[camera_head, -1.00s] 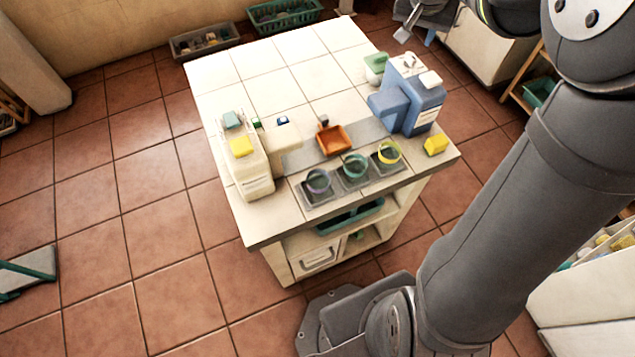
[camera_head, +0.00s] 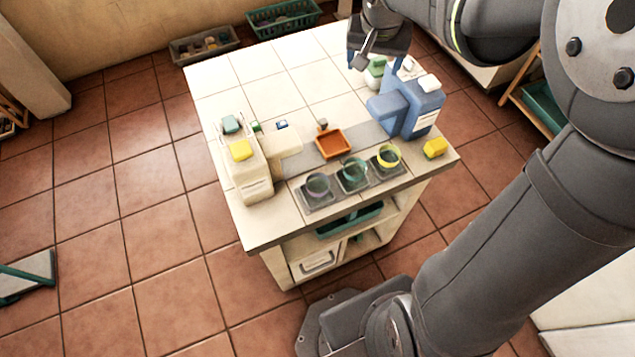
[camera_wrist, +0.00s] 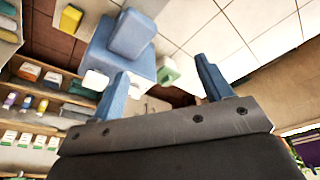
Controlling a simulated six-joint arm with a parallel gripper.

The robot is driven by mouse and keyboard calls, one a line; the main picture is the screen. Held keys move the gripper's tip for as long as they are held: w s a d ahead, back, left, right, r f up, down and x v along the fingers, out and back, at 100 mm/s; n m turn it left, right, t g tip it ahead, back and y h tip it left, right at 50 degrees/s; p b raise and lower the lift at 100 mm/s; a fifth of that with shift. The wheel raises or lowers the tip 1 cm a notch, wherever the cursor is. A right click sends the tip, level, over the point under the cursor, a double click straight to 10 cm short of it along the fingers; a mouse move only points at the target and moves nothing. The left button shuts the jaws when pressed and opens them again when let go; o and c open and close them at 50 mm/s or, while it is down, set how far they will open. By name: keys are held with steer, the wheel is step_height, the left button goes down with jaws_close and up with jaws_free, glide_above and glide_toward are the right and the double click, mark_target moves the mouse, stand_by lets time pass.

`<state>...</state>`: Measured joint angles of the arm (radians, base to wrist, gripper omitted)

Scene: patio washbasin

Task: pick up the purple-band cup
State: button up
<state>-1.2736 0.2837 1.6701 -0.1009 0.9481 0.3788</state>
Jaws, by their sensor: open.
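The purple-band cup (camera_head: 318,186) stands upright in the leftmost of three grey square holders at the counter's front edge. A teal-band cup (camera_head: 354,170) and a yellow-band cup (camera_head: 389,156) stand in the holders to its right. I cannot make out the purple-band cup in the wrist view.
A cream block (camera_head: 252,178) stands left. The counter's back left is clear.

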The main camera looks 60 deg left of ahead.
steer(key=s+d+f+n+g+h, duration=0.15)
steer(key=s+d, duration=0.35)
steer(key=s, duration=0.5)
steer(key=n, duration=0.2)
glide_above(318, 184)
steer(key=f, duration=0.1)
steer(key=shift+h, duration=0.45)
steer(key=f, duration=1.2)
steer(key=shift+s+d, duration=0.25)
steer(key=shift+d, duration=0.15)
steer(key=f, duration=0.2)
steer(key=d+f, duration=0.1)
steer(key=f, duration=0.1)
steer(key=shift+s, duration=0.25)
steer(key=shift+f, duration=0.65)
steer(key=c, duration=1)
